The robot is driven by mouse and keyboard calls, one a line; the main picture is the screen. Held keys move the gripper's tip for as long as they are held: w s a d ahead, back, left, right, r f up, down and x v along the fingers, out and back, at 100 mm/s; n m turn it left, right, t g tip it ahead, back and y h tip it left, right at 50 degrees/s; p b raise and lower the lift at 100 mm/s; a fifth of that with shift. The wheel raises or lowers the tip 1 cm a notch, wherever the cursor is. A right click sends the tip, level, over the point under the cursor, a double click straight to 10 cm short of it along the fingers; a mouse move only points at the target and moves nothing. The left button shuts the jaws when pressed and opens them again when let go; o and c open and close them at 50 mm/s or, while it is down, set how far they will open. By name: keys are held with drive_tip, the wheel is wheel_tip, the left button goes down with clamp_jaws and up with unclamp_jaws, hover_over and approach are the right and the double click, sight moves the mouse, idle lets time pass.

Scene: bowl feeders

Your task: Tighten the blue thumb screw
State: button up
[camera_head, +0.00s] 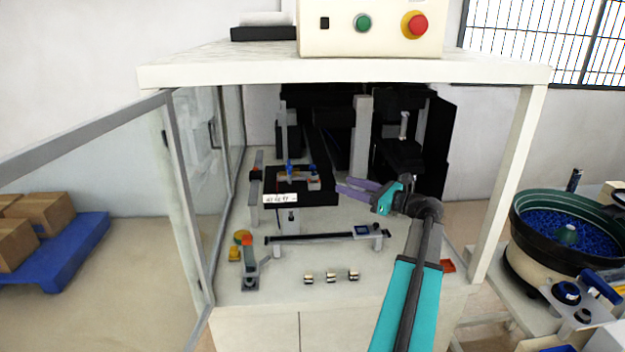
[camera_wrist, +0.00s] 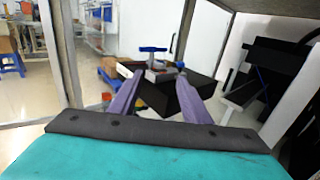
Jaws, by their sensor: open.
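The blue thumb screw (camera_head: 289,166) stands upright on top of the black fixture block (camera_head: 318,198) inside the machine enclosure. In the wrist view its blue T-shaped head (camera_wrist: 153,49) shows above a grey part on the black block (camera_wrist: 165,101). My gripper (camera_head: 341,187) has two purple fingers and reaches in from the right, close to the block's right side. Its fingers point left toward the block. In the wrist view the fingers of my gripper (camera_wrist: 160,76) are apart, and the screw head appears beyond their tips. Nothing is held between them.
A glass door (camera_head: 195,150) stands at the left. Dark machinery (camera_head: 405,140) fills the back right. A bowl feeder (camera_head: 568,228) stands outside, right.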

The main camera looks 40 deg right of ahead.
sight(314, 174)
drive_tip(key=shift+w, duration=0.15)
drive_tip(key=w+p, duration=0.1)
drive_tip(key=w, duration=0.3)
drive_tip(key=w+a+p, duration=0.1)
drive_tip(key=w+p, duration=0.1)
drive_tip(key=w, duration=0.3)
drive_tip(key=w+a+p, duration=0.1)
drive_tip(key=w, duration=0.3)
drive_tip(key=shift+w+a, duration=0.15)
drive_tip(key=shift+a, duration=0.05)
drive_tip(key=c, duration=1)
drive_tip(key=shift+c, duration=0.2)
